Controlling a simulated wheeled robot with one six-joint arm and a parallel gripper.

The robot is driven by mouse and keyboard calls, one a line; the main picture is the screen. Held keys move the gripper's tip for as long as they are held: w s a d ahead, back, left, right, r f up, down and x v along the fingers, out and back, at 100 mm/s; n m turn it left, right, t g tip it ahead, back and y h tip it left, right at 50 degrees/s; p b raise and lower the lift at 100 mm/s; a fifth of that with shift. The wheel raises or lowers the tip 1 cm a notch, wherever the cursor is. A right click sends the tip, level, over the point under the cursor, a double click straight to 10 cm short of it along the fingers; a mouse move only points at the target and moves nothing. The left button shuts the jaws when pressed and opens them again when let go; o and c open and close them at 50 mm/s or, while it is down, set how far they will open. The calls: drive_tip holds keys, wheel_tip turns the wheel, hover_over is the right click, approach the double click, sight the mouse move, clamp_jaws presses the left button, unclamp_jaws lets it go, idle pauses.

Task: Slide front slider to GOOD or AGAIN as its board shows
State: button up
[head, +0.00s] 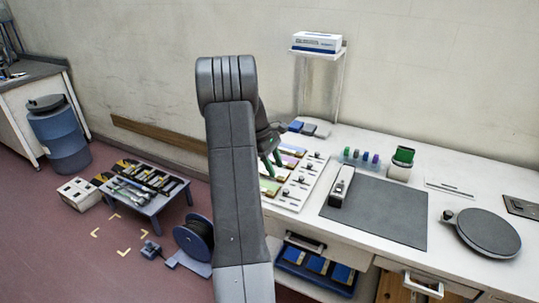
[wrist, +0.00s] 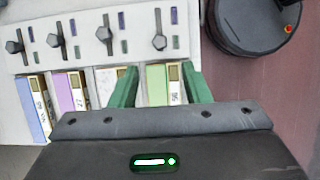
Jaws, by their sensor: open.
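A white slider panel (head: 308,187) lies on the bench and also fills the upper left of the wrist view (wrist: 80,12). It has several slots with dark knobs and small purple and green marks. The front slider's knob (wrist: 159,42) sits at the card end of its slot, beside the green mark. A green-edged board (wrist: 157,86) lies below it, with small print that I cannot read; it also shows in the head view (head: 269,187). My gripper (wrist: 160,86) is open, its green fingers either side of that board and apart from the knob. My arm hides part of the panel in the head view.
Blue, purple and pale boards (wrist: 68,92) lie left of the green one. A stapler-like tool (head: 341,187) lies on a grey mat (head: 385,215) beside the panel. A cable reel (head: 196,238) stands on the floor by the bench. A turntable (head: 488,232) stands farther right.

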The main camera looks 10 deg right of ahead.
sight(288, 191)
drive_tip(key=v, duration=0.5)
drive_tip(key=shift+w+a+r, duration=0.1)
drive_tip(key=shift+a+r, duration=0.05)
drive_tip(key=shift+r, duration=0.1)
drive_tip(key=p+x, duration=0.1)
drive_tip(key=x, duration=1.2)
drive_tip(key=shift+d+f, duration=0.2)
drive_tip(key=shift+s+d+f, duration=0.25)
drive_tip(key=shift+s+d, duration=0.35)
drive_tip(key=shift+d, duration=0.05)
drive_tip(key=shift+s+d, duration=0.2)
drive_tip(key=shift+d, duration=0.1)
